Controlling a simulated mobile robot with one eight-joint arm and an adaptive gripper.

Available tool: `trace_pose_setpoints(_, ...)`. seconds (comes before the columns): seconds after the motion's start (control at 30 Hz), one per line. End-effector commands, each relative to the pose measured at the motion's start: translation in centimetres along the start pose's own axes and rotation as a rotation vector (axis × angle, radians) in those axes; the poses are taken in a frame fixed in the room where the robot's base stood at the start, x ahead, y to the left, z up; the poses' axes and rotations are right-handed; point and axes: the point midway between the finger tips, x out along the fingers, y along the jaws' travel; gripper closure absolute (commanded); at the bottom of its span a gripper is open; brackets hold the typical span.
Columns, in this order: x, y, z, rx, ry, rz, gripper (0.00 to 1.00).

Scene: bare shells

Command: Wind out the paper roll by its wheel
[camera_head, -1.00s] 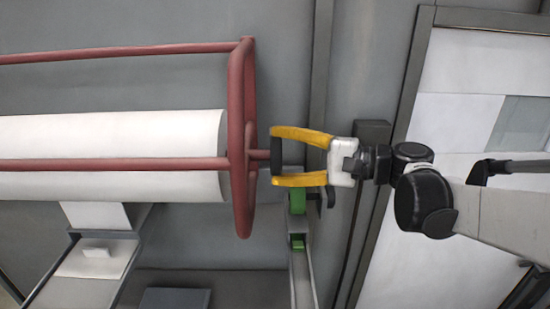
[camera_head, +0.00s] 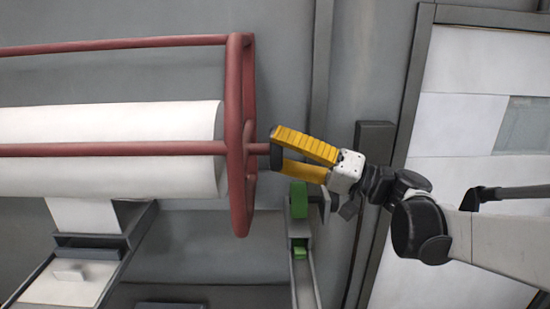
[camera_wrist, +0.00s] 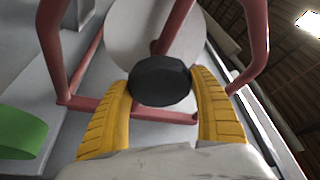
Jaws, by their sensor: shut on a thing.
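The white paper roll (camera_head: 110,122) lies sideways at the left in the head view, with red bars in front of it and above it. Its red wheel (camera_head: 238,190) stands upright at the roll's right end. A short red axle with a dark knob (camera_head: 276,158) sticks out of the wheel to the right. My gripper (camera_head: 283,154), with yellow fingers, is shut on the dark knob from the right. In the wrist view the dark knob (camera_wrist: 160,81) sits between the yellow fingers, with the red frame and the round white roll end (camera_wrist: 145,30) behind it.
A green part (camera_head: 299,200) on a grey rail stands just below my gripper. A grey post (camera_head: 372,150) and a framed white panel (camera_head: 450,130) are at the right. A white sheet (camera_head: 85,218) hangs below the roll over a grey tray.

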Motion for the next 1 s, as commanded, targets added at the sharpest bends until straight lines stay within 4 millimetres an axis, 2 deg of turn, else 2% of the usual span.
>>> trace_pose_setpoints(0.3, 0.04, 0.09, 0.03, -0.092, -0.001, -0.039, 0.69)
trace_pose_setpoints(0.8, 0.04, 0.02, 0.0, -0.108, -0.001, -0.045, 0.69)
trace_pose_setpoints(0.83, 0.04, 0.02, -0.01, -0.108, -0.001, -0.044, 0.19)
trace_pose_setpoints(0.9, 0.04, 0.02, 0.0, -0.107, -0.001, -0.044, 0.04)
trace_pose_setpoints(1.0, 0.03, 0.03, 0.0, -0.107, -0.001, -0.044, 0.04)
